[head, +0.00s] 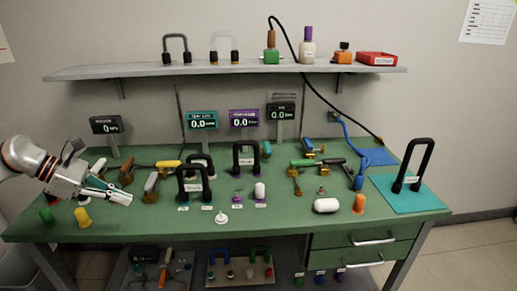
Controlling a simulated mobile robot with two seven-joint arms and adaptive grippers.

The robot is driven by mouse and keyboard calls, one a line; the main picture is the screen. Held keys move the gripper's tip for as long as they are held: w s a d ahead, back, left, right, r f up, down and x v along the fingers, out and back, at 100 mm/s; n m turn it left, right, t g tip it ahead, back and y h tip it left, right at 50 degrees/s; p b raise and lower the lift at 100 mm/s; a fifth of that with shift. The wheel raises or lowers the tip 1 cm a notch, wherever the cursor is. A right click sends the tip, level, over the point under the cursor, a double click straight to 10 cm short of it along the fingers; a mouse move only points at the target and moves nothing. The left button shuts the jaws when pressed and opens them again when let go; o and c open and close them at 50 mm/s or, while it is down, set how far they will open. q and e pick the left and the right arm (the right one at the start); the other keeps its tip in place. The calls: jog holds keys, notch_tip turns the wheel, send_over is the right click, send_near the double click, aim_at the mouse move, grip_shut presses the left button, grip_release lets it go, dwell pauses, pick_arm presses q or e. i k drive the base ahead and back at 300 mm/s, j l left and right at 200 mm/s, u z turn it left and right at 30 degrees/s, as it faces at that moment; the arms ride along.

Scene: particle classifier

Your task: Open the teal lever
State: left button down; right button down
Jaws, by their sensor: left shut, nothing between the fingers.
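My left gripper (124,197) reaches in from the left, low over the left part of the green bench. It is shut and empty. A small teal strip (96,183) shows right at its fingers; it may be the teal lever's handle, mostly hidden by the gripper, and I cannot tell whether they touch. My right gripper is not in view.
A green and a yellow piece (83,217) stand in front of the gripper. Black arch handles (193,172) stand mid-bench. Small displays (202,120) line the back under a grey shelf (230,68). A teal mat (408,194) lies at the right. The front edge is mostly clear.

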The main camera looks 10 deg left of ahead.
aim_at(267, 149)
jog(key=i+j+z, duration=0.1)
jog(key=i+z, duration=0.15)
jog(key=i, duration=0.3)
jog(key=i+j+z, duration=0.25)
jog(key=i, duration=0.3)
